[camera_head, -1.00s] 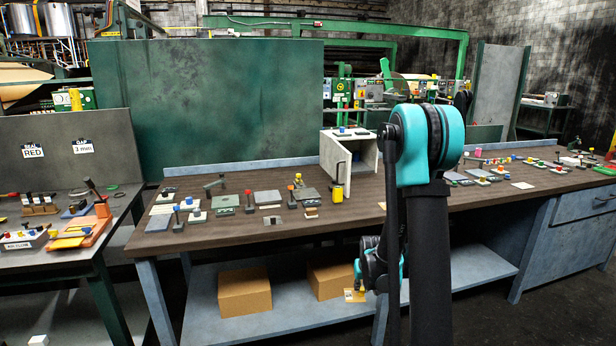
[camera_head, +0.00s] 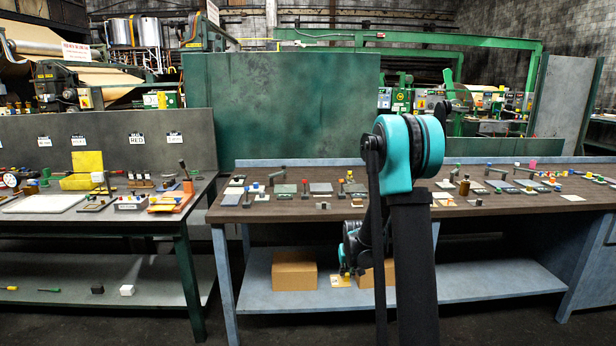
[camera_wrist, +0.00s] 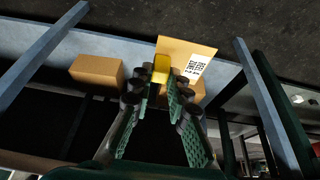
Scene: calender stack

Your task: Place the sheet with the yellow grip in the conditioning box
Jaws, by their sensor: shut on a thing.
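My gripper (camera_wrist: 162,84) is shut on the yellow grip (camera_wrist: 163,68) of a flat tan sheet (camera_wrist: 178,47). The sheet bears a white label with dark print and sticks out beyond the fingertips. In the head view my gripper (camera_head: 345,271) hangs low in front of the blue bench, with the sheet (camera_head: 341,281) below it, in line with the lower shelf. The white box with an open door, seen on the bench earlier, does not show now; my arm covers that part of the bench.
Two cardboard boxes stand on the blue lower shelf (camera_head: 258,296), a left one (camera_head: 294,270) and one partly behind my arm (camera_head: 367,273). The dark bench top (camera_head: 290,212) holds many small items. A grey table (camera_head: 75,222) with tools stands at the left.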

